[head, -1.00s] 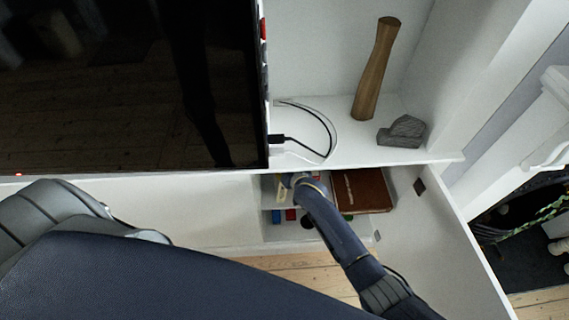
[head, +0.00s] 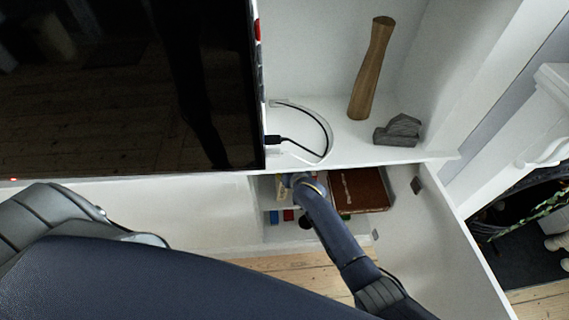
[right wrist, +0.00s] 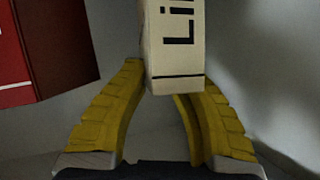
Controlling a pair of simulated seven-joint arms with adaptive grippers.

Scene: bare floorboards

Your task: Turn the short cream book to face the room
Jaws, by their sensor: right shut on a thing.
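The cream book (right wrist: 174,45) shows its narrow face with dark lettering starting "Li" in the right wrist view. The yellow fingers of my right gripper (right wrist: 166,90) are shut on it, one at each side; its top runs out of the picture. In the head view my right arm reaches into the open compartment under the white ledge, its wrist hiding most of the gripper. A small cream patch beside it (head: 282,190) may be this book. My left gripper is out of view; only my left arm shows.
A red book (right wrist: 50,45) stands left of the cream one, with a gap. A large brown book (head: 358,189) lies right of my arm in the compartment. A wooden post-like ornament (head: 371,70), a grey stone-like block (head: 398,130) and a black cable (head: 318,125) are on the ledge above.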

